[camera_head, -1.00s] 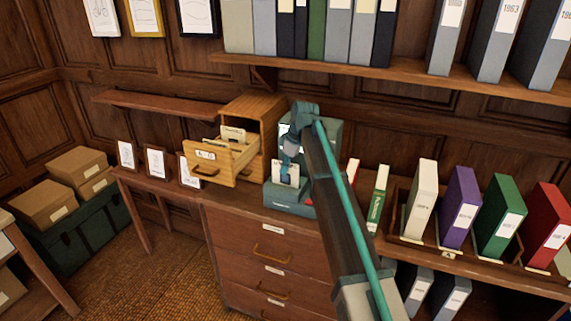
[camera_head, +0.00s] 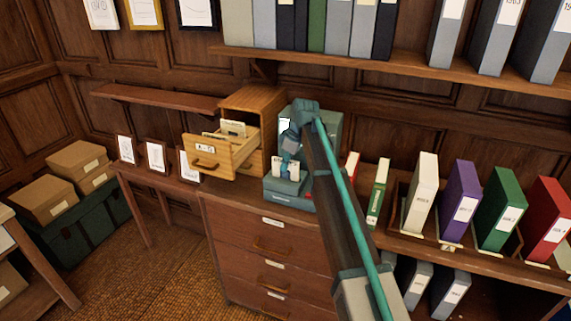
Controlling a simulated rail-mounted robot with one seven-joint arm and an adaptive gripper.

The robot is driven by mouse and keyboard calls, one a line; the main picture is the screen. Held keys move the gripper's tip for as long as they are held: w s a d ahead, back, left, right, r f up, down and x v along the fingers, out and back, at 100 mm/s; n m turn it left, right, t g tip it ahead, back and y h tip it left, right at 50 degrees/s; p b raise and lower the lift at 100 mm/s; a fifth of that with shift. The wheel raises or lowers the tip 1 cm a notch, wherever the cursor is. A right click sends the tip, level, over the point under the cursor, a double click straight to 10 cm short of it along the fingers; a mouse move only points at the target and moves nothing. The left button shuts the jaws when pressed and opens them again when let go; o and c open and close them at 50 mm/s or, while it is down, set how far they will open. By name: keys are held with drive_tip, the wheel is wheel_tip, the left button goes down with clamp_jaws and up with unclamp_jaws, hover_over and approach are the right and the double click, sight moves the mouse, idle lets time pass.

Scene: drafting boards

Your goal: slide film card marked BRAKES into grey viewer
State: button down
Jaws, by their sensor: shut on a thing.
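The grey viewer (camera_head: 290,199) stands on the cabinet top, right of the wooden card drawer, with a red spot on its front. A white film card (camera_head: 286,170) with dark print is at the viewer's front slot. Its marking is too small to read. My gripper (camera_head: 288,165) is shut on the card from above, and the fingers cover part of it. The card looks low against the viewer, but I cannot tell how deep it sits. My arm hides the viewer's right side.
A wooden card box with an open drawer (camera_head: 230,158) holding cards stands left of the viewer. Small framed cards (camera_head: 156,158) stand further left. Green (camera_head: 377,190) and white (camera_head: 421,192) binders stand to the right. A shelf of binders (camera_head: 400,69) runs above.

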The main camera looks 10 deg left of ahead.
drive_tip(key=shift+f, duration=0.5)
drive_tip(key=c, duration=1.2)
unclamp_jaws()
drive_tip(key=shift+r, duration=0.1)
drive_tip(key=v, duration=1.2)
drive_tip(key=shift+d, duration=0.1)
